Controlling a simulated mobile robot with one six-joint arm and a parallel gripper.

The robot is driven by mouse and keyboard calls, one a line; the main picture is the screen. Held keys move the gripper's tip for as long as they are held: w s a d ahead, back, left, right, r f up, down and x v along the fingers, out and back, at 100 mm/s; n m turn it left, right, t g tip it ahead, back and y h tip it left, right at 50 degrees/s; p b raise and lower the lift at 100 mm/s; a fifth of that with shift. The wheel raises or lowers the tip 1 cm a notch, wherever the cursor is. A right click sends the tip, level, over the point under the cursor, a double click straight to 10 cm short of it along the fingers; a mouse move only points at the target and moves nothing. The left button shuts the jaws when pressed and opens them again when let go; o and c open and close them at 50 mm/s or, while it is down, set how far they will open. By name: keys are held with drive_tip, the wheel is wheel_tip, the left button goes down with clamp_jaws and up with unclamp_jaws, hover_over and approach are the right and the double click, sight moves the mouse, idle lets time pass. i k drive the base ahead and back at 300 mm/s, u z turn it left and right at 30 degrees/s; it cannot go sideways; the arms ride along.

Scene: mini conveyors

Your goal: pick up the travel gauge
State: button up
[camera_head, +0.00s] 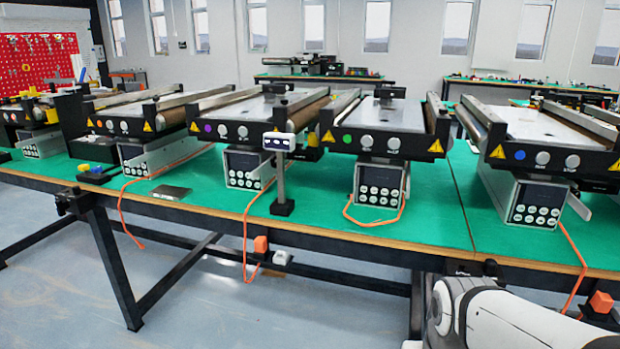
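I cannot tell for sure which thing is the travel gauge. A small flat dark plate with light lettering (170,193) lies on the green table top (330,214), near the front edge at left. A white box with dark windows (279,141) sits on an upright post with a black foot (282,207), between two conveyors. Dark blocks (390,93) rest on top of the conveyors. Part of my white arm shows at the bottom right, in front of the table. My gripper is not in view.
Several mini conveyors (377,141) stand in a row on white control boxes with round buttons (379,186). Orange cables (375,223) hang over the front edge. A yellow and black part (97,171) lies at left. Bare green surface shows between the boxes.

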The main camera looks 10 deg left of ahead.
sight(282, 207)
drive_tip(key=u, duration=0.35)
drive_tip(key=k, duration=0.4)
drive_tip(key=u, duration=0.7)
drive_tip(key=k, duration=1)
drive_tip(key=u, duration=0.85)
drive_tip(key=i, duration=0.95)
drive_tip(key=z, duration=0.65)
drive_tip(key=i, duration=1.45)
drive_tip(key=z, duration=1.25)
drive_tip(key=i, duration=0.5)
drive_tip(key=z, duration=0.25)
drive_tip(key=k, duration=0.85)
drive_tip(key=z, duration=0.15)
drive_tip(key=i, duration=0.65)
